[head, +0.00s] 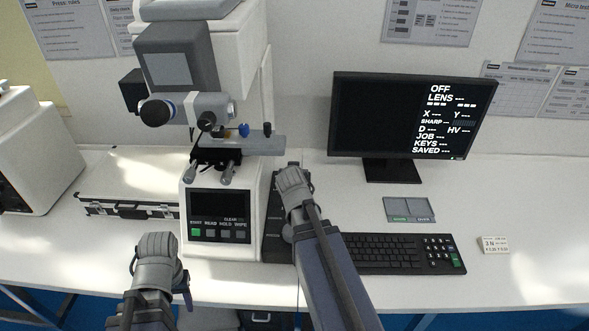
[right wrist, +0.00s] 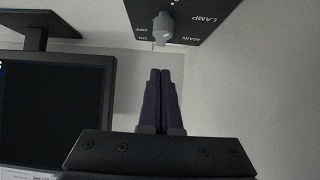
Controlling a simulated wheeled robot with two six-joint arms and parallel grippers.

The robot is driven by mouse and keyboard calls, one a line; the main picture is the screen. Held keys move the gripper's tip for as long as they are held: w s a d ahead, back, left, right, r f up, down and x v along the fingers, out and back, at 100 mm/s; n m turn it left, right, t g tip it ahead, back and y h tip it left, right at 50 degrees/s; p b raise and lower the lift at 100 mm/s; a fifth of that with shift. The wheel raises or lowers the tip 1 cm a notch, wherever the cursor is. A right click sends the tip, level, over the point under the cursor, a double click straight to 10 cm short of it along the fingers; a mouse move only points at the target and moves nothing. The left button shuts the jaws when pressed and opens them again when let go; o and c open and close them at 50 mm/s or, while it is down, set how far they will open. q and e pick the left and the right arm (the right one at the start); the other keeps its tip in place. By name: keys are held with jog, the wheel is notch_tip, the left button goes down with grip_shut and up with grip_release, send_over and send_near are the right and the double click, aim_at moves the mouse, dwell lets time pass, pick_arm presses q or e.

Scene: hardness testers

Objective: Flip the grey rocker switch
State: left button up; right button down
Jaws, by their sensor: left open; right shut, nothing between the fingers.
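The hardness tester (head: 225,215) stands on the bench in the head view, with a small dark screen and a row of buttons on its front. In the right wrist view a black panel (right wrist: 195,12) carries upside-down labels LAMP, MAIN, OFF and ON. A grey switch piece (right wrist: 163,28) sticks out from it; I cannot tell its position. My right gripper (right wrist: 160,74) is shut and empty, its tips a little short of the grey piece. In the head view the right arm reaches beside the tester's right side. My left gripper (head: 160,240) is open at the bench's front left.
A silver case (head: 125,185) lies left of the tester.

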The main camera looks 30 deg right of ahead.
jog(key=shift+w, duration=0.1)
jog(key=b+x, duration=0.6)
jog(key=x, duration=0.4)
jog(key=shift+w+d+g+p, duration=0.15)
jog(key=shift+w+g+p, duration=0.2)
jog(key=shift+p, duration=0.45)
jog(key=shift+s+f, duration=0.25)
jog(key=shift+s, duration=0.05)
jog(key=shift+s+b, duration=0.1)
jog(key=shift+b, duration=0.2)
